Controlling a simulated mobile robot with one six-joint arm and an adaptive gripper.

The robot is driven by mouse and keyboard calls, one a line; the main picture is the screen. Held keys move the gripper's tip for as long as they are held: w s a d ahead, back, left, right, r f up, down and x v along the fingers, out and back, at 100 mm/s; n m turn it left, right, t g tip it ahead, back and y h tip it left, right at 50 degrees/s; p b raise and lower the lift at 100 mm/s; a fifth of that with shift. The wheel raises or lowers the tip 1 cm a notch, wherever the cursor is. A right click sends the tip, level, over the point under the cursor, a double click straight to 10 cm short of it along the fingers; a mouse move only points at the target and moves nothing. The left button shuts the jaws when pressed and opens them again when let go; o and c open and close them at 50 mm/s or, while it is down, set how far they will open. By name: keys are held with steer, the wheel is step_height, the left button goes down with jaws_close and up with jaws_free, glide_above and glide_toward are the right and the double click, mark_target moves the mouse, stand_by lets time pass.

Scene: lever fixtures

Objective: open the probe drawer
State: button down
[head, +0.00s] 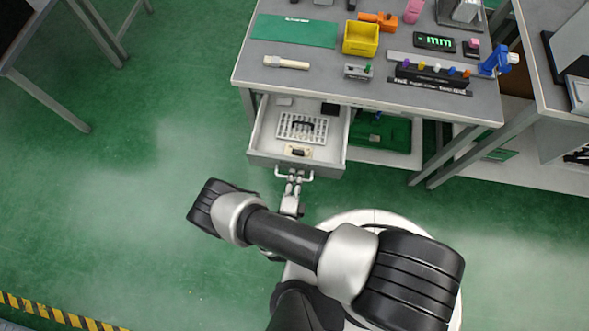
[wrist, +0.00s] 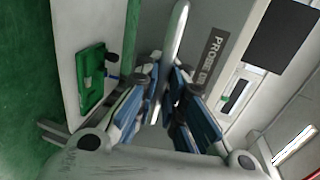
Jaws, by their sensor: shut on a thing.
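The probe drawer (head: 255,143) stands pulled out from under the workbench in the head view, with its inside in sight. Its front face, with a label that reads "PROBE" and more letters partly covered, shows in the wrist view (wrist: 208,28). A pale bar handle (head: 309,176) sticks out from the drawer front; it shows in the wrist view too (wrist: 178,35). My gripper (head: 294,178) is at the handle, its fingers (wrist: 169,85) closed around the bar.
In the drawer lie a white slotted tray (head: 288,122), a dark block (head: 330,109) and small parts. The workbench (head: 250,78) above holds a green mat (head: 294,30), a yellow bin (head: 361,38) and several tools. Green floor is clear to the left.

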steer(key=shift+r, duration=0.15)
steer(key=c, duration=2)
jaws_free()
steer(key=f+v, duration=0.3)
steer(key=v, duration=1.1)
steer(key=shift+s+a+r, duration=0.15)
steer(key=shift+s+r, duration=0.15)
steer(key=shift+s, duration=0.3)
